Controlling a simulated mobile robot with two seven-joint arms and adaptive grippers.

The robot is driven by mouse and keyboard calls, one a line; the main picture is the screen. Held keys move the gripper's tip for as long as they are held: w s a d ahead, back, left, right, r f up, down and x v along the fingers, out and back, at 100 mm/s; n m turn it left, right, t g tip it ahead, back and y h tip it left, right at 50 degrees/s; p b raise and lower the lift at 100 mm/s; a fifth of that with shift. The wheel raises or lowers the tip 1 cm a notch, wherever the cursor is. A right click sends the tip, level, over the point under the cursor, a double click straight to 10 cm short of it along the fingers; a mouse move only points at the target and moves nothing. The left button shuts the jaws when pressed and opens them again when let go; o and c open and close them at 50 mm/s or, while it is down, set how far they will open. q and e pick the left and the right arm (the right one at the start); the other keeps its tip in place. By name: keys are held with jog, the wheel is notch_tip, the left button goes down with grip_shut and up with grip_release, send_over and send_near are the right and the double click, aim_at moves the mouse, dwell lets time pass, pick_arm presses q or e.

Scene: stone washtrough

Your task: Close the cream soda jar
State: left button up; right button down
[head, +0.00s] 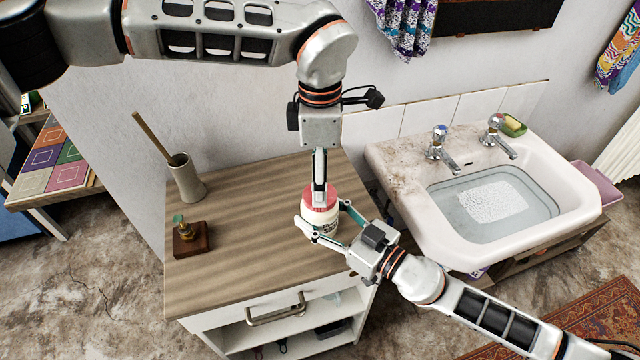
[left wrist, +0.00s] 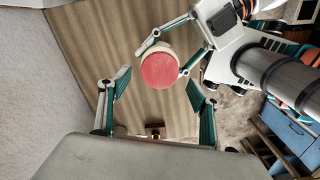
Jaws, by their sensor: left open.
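The cream soda jar (head: 322,226) is a white jar with a dark-printed label, upright on the wooden cabinet top near its right edge. Its red lid (head: 313,199) sits on top; it also shows from above in the left wrist view (left wrist: 159,69). How tightly it is screwed on cannot be told. My right gripper (head: 324,214) comes from the lower right with its fingers closed on both sides of the jar body. My left gripper (head: 320,188) points down over the lid, open. In the left wrist view its fingers (left wrist: 157,78) stand apart, with the lid between and beyond them.
On the cabinet top (head: 240,240) are a grey vase with a stick (head: 187,180) and a small wooden block with a green sprig (head: 191,239). A sink (head: 500,205) with two taps stands to the right.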

aim_at(320, 213)
pick_arm(q)
jog(key=shift+r, duration=0.4)
jog(key=shift+c, duration=0.5)
jog(key=n, duration=0.2)
jog(key=r+n, duration=0.1)
jog(key=n, duration=0.3)
jog(key=shift+r+n, duration=0.3)
jog(key=shift+r, duration=0.1)
jog(key=n, duration=0.2)
jog(key=r+n, duration=0.1)
jog(key=n, duration=0.3)
jog(key=shift+r, duration=0.35)
jog(key=shift+f, duration=4.05)
jog(key=shift+c, duration=0.2)
